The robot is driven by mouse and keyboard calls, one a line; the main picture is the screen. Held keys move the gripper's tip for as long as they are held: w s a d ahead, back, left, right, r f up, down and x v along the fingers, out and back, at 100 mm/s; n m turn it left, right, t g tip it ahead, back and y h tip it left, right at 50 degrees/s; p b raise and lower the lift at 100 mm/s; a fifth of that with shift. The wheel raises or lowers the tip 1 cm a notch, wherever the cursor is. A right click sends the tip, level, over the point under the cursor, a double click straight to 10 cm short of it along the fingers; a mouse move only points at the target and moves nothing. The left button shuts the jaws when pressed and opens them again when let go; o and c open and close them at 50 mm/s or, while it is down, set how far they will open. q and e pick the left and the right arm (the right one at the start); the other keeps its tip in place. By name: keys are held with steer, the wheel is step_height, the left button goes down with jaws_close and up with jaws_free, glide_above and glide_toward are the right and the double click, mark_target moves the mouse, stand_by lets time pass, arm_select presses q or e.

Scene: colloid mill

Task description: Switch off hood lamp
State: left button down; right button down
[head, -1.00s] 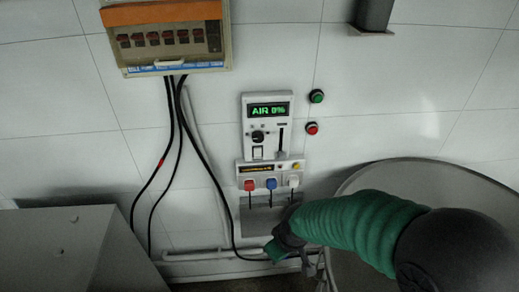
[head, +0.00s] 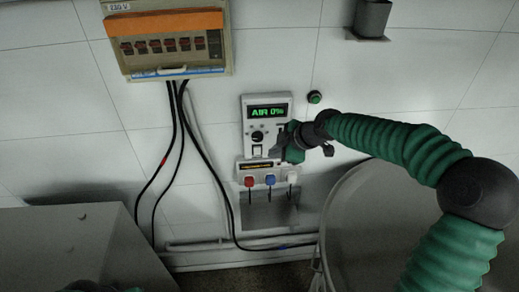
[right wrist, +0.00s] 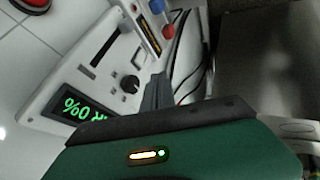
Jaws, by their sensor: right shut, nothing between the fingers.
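A white control panel (head: 250,122) on the tiled wall has a green display (head: 267,112) reading "AIR 0%", a black knob (head: 257,137) and a small white rocker switch (head: 257,152). I cannot tell which control is the hood lamp's. My right gripper (head: 277,152) is shut and empty at the panel's lower right, just right of the rocker switch. It hides the slider there. In the right wrist view, the shut fingers (right wrist: 155,94) point at the panel beside the knob (right wrist: 130,84); contact is unclear.
A socket strip (head: 243,170) with red, blue and white plugs hangs below the panel. A green button (head: 315,97) is at right; a red one (right wrist: 33,4) shows in the wrist view. A breaker box (head: 170,45) with hanging cables is upper left. A round grey vessel (head: 365,220) stands lower right.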

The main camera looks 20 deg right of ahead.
mark_target(257, 151)
steer(key=w+a+f+p, duration=0.1)
steer(key=w+f+p, duration=0.3)
steer(key=w+f, duration=0.3)
steer(key=shift+w+a, duration=0.15)
steer(key=shift+w, duration=0.95)
